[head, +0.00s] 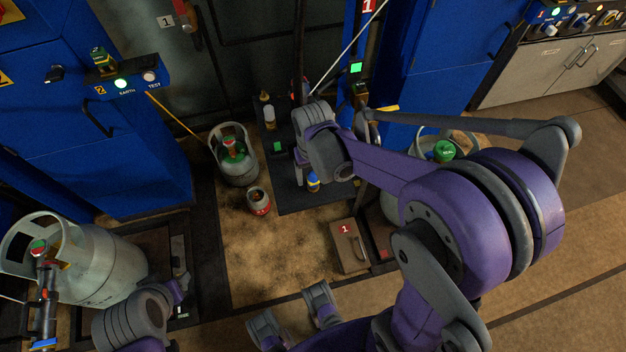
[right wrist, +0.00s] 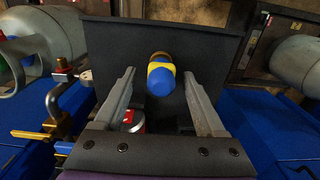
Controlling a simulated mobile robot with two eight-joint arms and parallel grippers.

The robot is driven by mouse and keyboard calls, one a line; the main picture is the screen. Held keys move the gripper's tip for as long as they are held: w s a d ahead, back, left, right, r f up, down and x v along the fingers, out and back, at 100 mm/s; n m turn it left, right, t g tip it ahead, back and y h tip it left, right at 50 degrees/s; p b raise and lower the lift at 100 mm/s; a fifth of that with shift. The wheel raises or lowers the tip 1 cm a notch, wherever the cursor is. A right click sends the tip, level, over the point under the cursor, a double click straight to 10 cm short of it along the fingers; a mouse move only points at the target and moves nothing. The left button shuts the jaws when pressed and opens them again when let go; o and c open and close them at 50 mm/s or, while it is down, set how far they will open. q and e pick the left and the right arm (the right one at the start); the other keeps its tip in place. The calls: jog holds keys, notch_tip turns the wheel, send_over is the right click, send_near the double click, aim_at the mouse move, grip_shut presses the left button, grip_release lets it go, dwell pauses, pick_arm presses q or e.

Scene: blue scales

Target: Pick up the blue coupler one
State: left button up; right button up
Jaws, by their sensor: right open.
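The blue coupler (head: 313,183), with a yellow band, stands on a dark slab below my right wrist in the head view. In the right wrist view the coupler (right wrist: 160,82) shows its rounded blue end toward the camera, between the two fingers near their tips. My right gripper (right wrist: 161,73) is open, with a gap visible on both sides of the coupler. In the head view the right gripper (head: 304,168) is mostly hidden by its own wrist.
A grey gas cylinder (head: 236,165) and a small red-labelled can (head: 258,201) stand left of the dark slab (head: 290,200). A box marked 1 (head: 348,247) lies to the front right. A large cylinder (head: 90,270) is at the left. Blue cabinets (head: 95,150) stand behind.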

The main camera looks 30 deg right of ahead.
notch_tip(320, 180, down, 3)
jog(key=shift+r, duration=0.1)
grip_shut()
dwell(0.3)
